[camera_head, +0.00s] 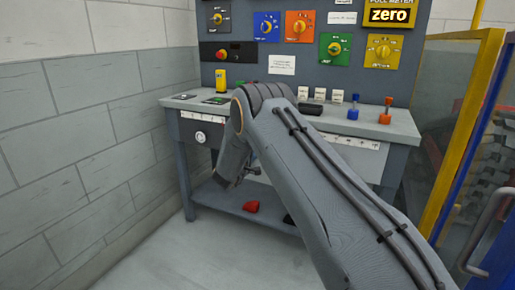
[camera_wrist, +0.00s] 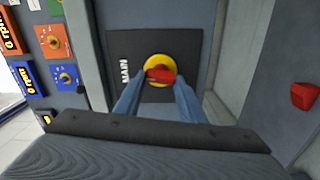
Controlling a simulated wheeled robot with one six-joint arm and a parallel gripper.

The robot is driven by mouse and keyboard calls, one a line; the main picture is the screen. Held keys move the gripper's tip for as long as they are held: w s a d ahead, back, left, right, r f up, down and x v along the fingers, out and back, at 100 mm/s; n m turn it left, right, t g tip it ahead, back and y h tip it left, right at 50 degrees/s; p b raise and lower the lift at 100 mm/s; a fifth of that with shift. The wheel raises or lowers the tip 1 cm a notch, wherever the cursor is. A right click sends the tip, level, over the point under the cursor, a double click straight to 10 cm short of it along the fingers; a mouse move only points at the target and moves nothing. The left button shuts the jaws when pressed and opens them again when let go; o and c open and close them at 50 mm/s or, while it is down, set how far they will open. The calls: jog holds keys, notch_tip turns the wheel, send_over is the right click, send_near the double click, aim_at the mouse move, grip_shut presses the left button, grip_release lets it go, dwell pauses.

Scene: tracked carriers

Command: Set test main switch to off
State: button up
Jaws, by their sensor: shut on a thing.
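The main switch shows in the wrist view as a red knob (camera_wrist: 160,75) on a round yellow plate (camera_wrist: 158,62). It sits on a dark panel (camera_wrist: 124,47) lettered MAIN. My gripper (camera_wrist: 159,83) is at the switch, its two blue-grey fingers on either side of the red knob and shut on it. The knob's handle lies roughly across the picture; no off marking can be read. In the head view my arm hides the switch and my gripper, under the front of the bench.
The grey bench (camera_head: 398,127) carries several small items. Above it is a board with coloured dial panels, including a green one (camera_head: 334,50). A red object (camera_head: 251,206) lies on the lower shelf (camera_head: 222,197). A yellow-framed guard (camera_head: 465,110) stands right; a block wall is left.

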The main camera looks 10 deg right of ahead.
jog(key=shift+n, duration=0.7)
jog(key=shift+f, duration=0.1)
jog(key=o, duration=1)
jog(key=shift+o, duration=0.2)
jog(key=shift+s+a, duration=0.1)
jog(key=p+v, duration=0.1)
jog(key=v, duration=0.6)
jog(key=shift+s, duration=0.2)
jog(key=shift+a, duration=0.15)
